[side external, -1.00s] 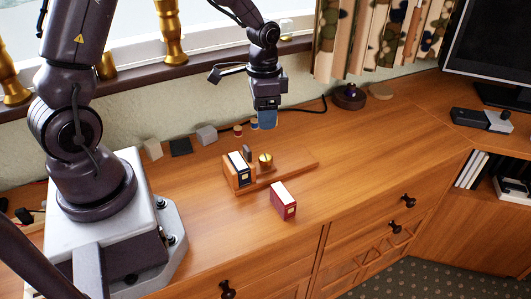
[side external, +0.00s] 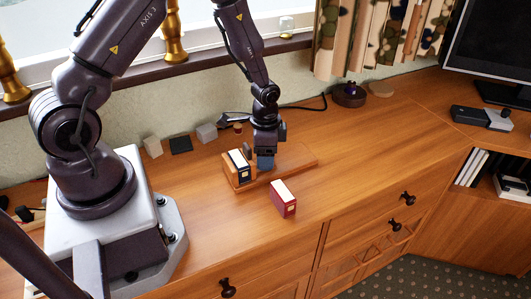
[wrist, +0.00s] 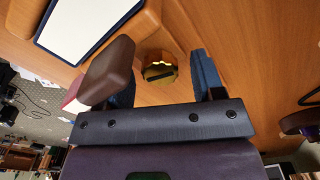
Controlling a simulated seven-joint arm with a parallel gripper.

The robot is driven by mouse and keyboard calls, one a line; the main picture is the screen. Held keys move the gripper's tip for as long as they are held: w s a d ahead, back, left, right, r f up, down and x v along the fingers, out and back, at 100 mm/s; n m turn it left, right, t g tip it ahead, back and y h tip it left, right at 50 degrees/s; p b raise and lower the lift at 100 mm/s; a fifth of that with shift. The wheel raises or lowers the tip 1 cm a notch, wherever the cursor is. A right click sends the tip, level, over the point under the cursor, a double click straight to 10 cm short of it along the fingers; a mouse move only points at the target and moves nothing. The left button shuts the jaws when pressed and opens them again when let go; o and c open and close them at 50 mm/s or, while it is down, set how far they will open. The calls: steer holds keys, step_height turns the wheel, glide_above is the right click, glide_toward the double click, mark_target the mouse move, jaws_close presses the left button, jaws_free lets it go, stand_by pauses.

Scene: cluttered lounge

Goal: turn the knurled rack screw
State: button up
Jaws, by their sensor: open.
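The knurled rack screw (wrist: 160,67), brass-coloured with a dark slot, shows in the wrist view between my gripper's blue fingers. My gripper (side external: 265,163) is lowered over the wooden rack (side external: 290,165) and hides the screw in the side view. The jaws are open; the right finger (wrist: 205,72) stands apart from the screw. Whether either finger touches anything is unclear. A black box with a white top (side external: 239,166) stands in the rack's left end, close beside my gripper.
A dark red box (side external: 283,198) stands in front of the rack. Small blocks (side external: 180,145) and a black cable (side external: 310,105) lie along the wall. A dark round object (side external: 349,95) sits at the back right. The wooden top is clear to the right.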

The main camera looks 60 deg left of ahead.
steer(key=shift+f, duration=0.15)
steer(key=c, duration=0.9)
steer(key=n, duration=0.3)
steer(key=o, duration=0.9)
step_height(320, 180, up, 13)
